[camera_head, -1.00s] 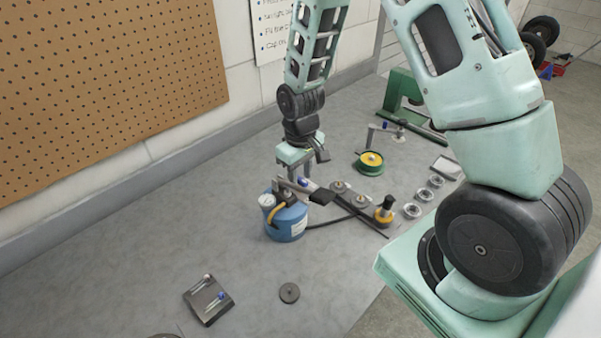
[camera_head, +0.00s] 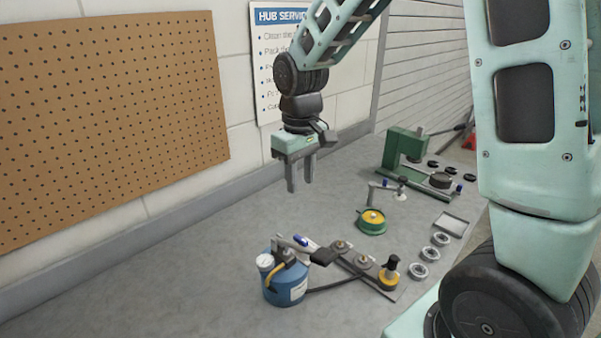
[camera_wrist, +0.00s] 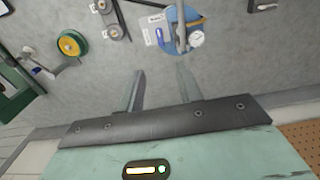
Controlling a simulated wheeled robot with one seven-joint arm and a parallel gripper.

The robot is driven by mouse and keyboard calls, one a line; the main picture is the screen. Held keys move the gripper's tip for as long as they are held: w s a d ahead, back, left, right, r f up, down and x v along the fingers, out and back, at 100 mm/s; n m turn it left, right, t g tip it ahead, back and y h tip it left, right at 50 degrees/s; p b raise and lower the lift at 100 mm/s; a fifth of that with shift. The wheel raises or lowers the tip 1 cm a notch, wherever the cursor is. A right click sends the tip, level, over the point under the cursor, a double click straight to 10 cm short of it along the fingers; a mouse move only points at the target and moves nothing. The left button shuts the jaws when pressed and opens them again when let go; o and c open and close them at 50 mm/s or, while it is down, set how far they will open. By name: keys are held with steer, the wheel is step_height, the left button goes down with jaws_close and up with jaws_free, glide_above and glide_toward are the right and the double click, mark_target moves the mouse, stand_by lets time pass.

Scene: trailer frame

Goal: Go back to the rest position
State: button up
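My gripper (camera_head: 300,184) hangs in the air above the workbench (camera_head: 150,285), fingers pointing down. In the wrist view its two fingers (camera_wrist: 160,88) stand apart with nothing between them, so it is open and empty. The blue canister (camera_head: 286,286) with a round gauge and a lever handle stands upright on the bench, below my gripper and apart from it. It also shows in the wrist view (camera_wrist: 172,17), beyond the fingertips.
A green-and-yellow spool (camera_head: 371,222), a bracket plate with a black-topped yellow knob (camera_head: 389,272), several metal rings (camera_head: 429,254) and a green press (camera_head: 402,150) stand to the right. A pegboard (camera_head: 100,120) and a poster (camera_head: 282,75) hang behind. The left bench is bare.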

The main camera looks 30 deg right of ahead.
steer(key=shift+r, duration=0.8)
steer(key=s+a+f+n+b, duration=0.1)
steer(key=s+a+f+n, duration=0.1)
steer(key=s+a, duration=0.7)
steer(key=s+a+f+n+b, duration=0.1)
steer(key=s+a+f+n, duration=0.1)
steer(key=s+a, duration=0.7)
steer(key=s+n, duration=0.1)
steer(key=s, duration=0.3)
steer(key=shift+f+n+y, duration=0.3)
steer(key=shift+f, duration=0.1)
steer(key=shift+s, duration=0.1)
